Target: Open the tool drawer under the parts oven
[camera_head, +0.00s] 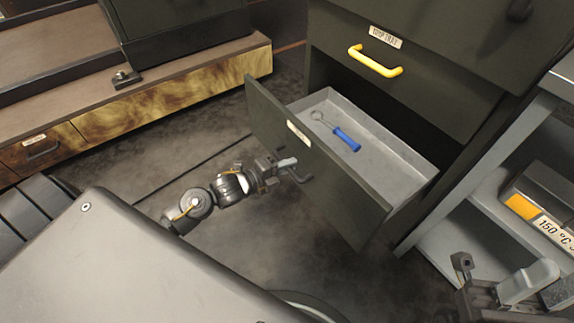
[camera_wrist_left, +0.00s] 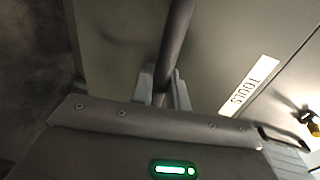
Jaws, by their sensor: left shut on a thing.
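The tool drawer (camera_head: 318,178) is pulled well out of the dark cabinet, and its grey inside shows. A blue-handled tool with a ring end (camera_head: 345,139) lies in it. My left gripper (camera_head: 288,168) is shut on the dark bar handle (camera_head: 301,178) on the drawer front. In the left wrist view the handle bar (camera_wrist_left: 176,40) runs between the fingers (camera_wrist_left: 163,88), beside a label reading TOOLS (camera_wrist_left: 249,86). My right gripper (camera_head: 512,288) shows partly at the lower right, away from the drawer; its jaw gap is unclear.
Above the open drawer is a closed front with a yellow handle (camera_head: 375,62). A grey shelf unit (camera_head: 473,235) stands at the right with a box marked 150 °C (camera_head: 545,212). A low wooden bench (camera_head: 165,98) stands at the left. Bare floor (camera_head: 250,225) lies before the drawer.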

